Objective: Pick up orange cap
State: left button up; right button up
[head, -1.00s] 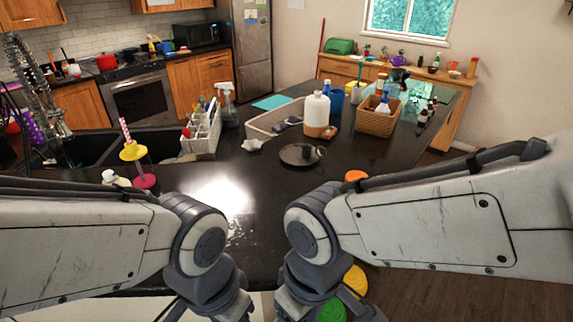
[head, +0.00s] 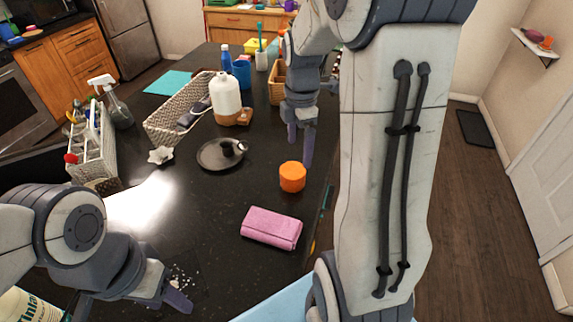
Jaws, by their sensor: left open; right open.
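No contact with the cap shows.
The pink cloth (head: 271,228) lies in front of the cap. The dark round lid (head: 221,154), a white-and-tan bottle (head: 227,98) and a light basket (head: 182,113) stand to the left and behind. A white bottle caddy (head: 92,150) stands far left. Bare counter surrounds the cap.

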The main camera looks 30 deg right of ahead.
aim_at(294, 170)
jog(key=f, duration=0.3)
jog(key=shift+w+a+f, duration=0.15)
jog(key=shift+a+f, duration=0.15)
jog(key=shift+a, duration=0.1)
jog(key=shift+a+f+p, duration=0.1)
jog(key=shift+f+p, duration=0.4)
jog(key=shift+p, duration=0.15)
notch_tip(294, 170, down, 4)
jog(key=shift+r+p, duration=0.15)
jog(key=shift+p, duration=0.55)
jog(key=shift+f, duration=0.4)
jog(key=c, duration=1.1)
